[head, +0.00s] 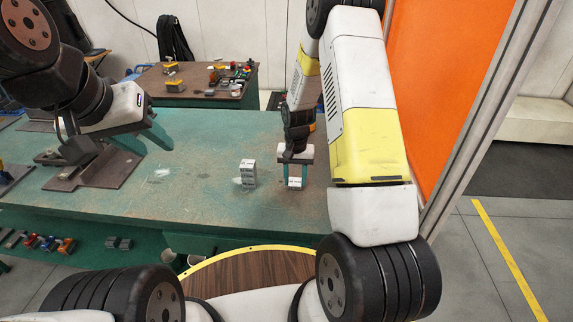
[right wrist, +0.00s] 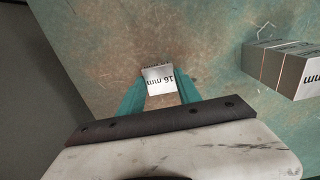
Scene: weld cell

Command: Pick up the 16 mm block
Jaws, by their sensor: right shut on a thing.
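The 16 mm block (head: 295,183) is a small pale block at the front right of the green table. In the right wrist view its "16 mm" label shows on the block (right wrist: 160,79). My right gripper (head: 294,179) points down, with its teal fingers on either side of the block, shut on it. The fingertips also show in the right wrist view (right wrist: 159,88). I cannot tell whether the block is clear of the table. My left gripper (head: 155,143) is open and empty over the left part of the table.
A stack of labelled grey-white blocks (head: 248,173) stands just left of the held block, and also shows in the right wrist view (right wrist: 282,66). Dark metal plates (head: 100,172) lie at the table's left. A brown table (head: 200,92) with small parts stands behind. An orange panel (head: 437,80) is at right.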

